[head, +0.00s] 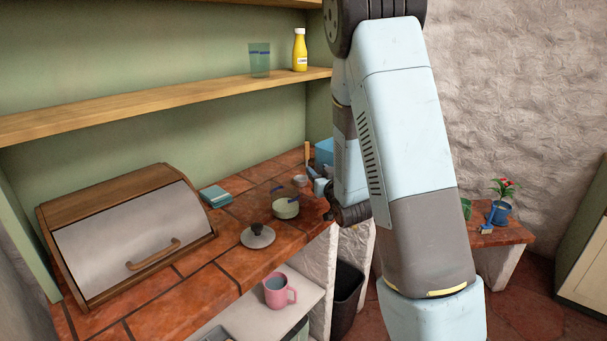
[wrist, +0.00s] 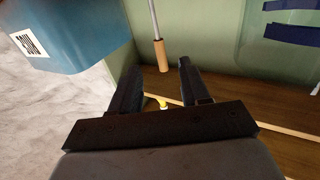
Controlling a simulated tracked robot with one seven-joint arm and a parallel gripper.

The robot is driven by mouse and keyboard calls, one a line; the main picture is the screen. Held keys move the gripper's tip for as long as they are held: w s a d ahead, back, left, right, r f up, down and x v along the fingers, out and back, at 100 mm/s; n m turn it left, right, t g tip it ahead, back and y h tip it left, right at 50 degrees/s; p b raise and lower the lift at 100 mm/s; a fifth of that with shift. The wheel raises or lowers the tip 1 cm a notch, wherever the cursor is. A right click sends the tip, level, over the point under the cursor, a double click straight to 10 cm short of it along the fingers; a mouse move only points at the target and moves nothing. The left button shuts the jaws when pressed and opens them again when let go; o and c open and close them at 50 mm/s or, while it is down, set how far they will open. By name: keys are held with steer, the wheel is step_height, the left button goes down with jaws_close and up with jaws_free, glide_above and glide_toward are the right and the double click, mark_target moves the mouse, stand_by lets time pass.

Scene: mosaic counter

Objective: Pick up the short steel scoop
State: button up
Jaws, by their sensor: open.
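In the wrist view, a tool with a thin steel shaft and a wooden handle (wrist: 160,55) hangs down from the top edge. Its handle end shows between the tips of my gripper (wrist: 159,68). The fingers are apart and not closed on it; the distance to it is unclear. The tool's far end is out of that view, so I cannot tell whether it is the short steel scoop. In the head view, a wooden-handled tool (head: 307,152) stands at the counter's back right corner. My arm hides most of my gripper there.
A blue box (head: 324,152) stands beside the tool and fills the wrist view's upper left (wrist: 70,35). A pot (head: 286,208), a lid (head: 258,237) and a bread box (head: 130,240) occupy the counter. A shelf (head: 200,92) runs above. A pink mug (head: 277,291) sits lower.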

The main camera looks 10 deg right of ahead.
mark_target(308, 158)
steer(key=w, duration=0.8)
steer(key=w+a, duration=0.1)
steer(key=w, duration=0.2)
steer(key=shift+w+r, duration=0.1)
steer(key=shift+w, duration=0.3)
jaws_close()
